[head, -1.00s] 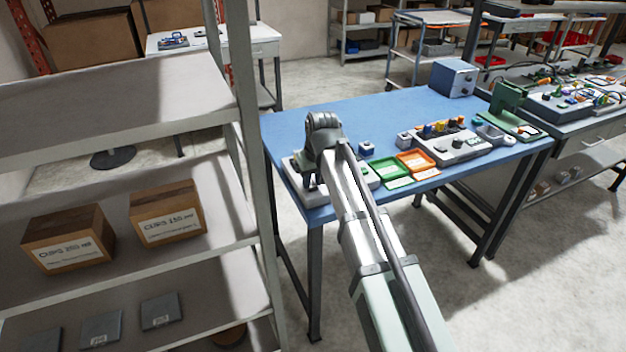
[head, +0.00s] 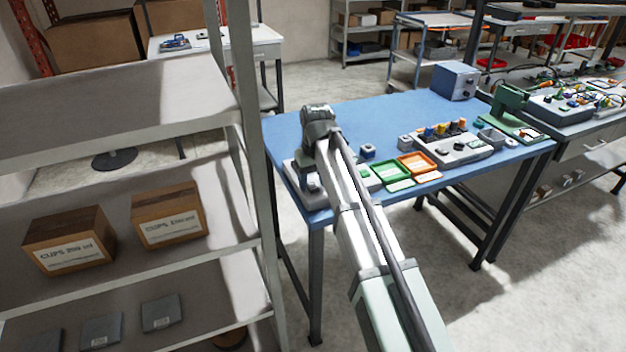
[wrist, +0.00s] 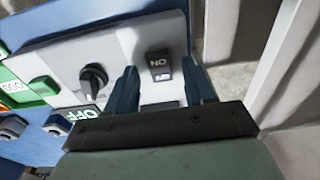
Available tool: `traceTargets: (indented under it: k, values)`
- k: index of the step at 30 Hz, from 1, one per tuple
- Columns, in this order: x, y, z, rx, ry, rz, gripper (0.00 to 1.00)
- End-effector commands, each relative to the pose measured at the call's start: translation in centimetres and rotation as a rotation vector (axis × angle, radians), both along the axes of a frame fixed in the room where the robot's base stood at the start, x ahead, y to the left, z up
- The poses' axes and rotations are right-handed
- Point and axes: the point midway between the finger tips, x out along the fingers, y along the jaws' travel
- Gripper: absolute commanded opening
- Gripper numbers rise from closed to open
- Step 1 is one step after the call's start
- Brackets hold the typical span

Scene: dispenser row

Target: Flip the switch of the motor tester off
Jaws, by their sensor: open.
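The motor tester (wrist: 115,55) is a pale grey panel on the near left corner of the blue table; in the head view its edge (head: 292,172) shows beside my arm. Its dark rocker switch (wrist: 158,64) has ON lettering, seen upside down. A black rotary knob (wrist: 93,77) sits left of the switch, and a black OFF label (wrist: 85,117) is below the knob. My gripper (wrist: 163,75) is open, one finger on each side of the switch in the picture. Contact cannot be told. In the head view my gripper is mostly hidden by the arm.
Green (head: 393,172) and orange (head: 417,162) trays lie right of the tester, with a grey device with coloured knobs (head: 455,145) beyond. A shelf rack (head: 238,120) stands close on the left. The back middle of the blue table is clear.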

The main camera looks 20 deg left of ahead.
Motion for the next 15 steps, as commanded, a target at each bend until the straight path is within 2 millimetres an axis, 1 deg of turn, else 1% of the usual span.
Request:
traceTargets:
  k: [5,8,11,15]
  values:
    - [0.0,0.0,0.1,0.001,-0.001,0.000,0.53]
    - [0.0,0.0,0.5,0.001,-0.001,0.000,0.53]
    - [0.0,-0.1,1.4,0.001,-0.001,0.000,0.53]
    - [-0.1,-0.2,3.5,0.001,-0.003,0.000,0.53]
